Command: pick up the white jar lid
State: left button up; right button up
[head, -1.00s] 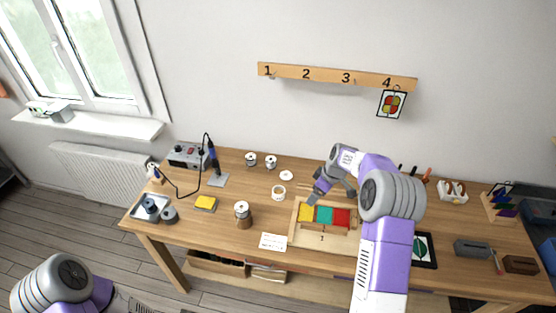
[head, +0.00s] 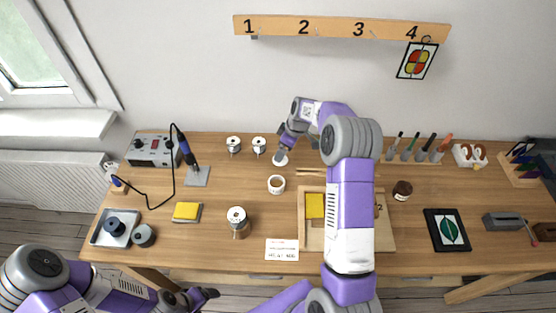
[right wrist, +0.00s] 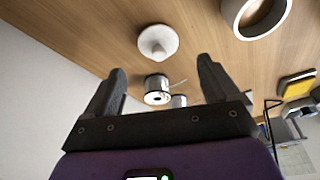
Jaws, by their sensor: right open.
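The white jar lid (head: 284,162), a round disc with a small raised knob, lies on the table behind the white jar (head: 276,184). In the right wrist view the lid (right wrist: 158,41) shows whole, just beyond the fingertips and roughly between their lines. My right gripper (head: 280,156) is over the lid in the head view and partly covers it. In the right wrist view its fingers (right wrist: 161,66) are apart with nothing between them. The open jar (right wrist: 256,15) is at the upper right there. My left gripper (head: 204,294) is low at the front edge; its jaws are too unclear to judge.
Two wire spools (head: 246,146) stand left of the lid; a spool (right wrist: 157,90) also shows between the fingers in the right wrist view. A soldering station (head: 153,148) stands at the left.

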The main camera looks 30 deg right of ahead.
jog(key=shift+a+f, duration=0.1)
jog(key=shift+f, duration=0.35)
jog(key=x, duration=0.5)
jog(key=shift+w, duration=0.1)
jog(key=shift+c, duration=0.5)
jog(key=c, duration=1)
jog(key=shift+c, duration=0.2)
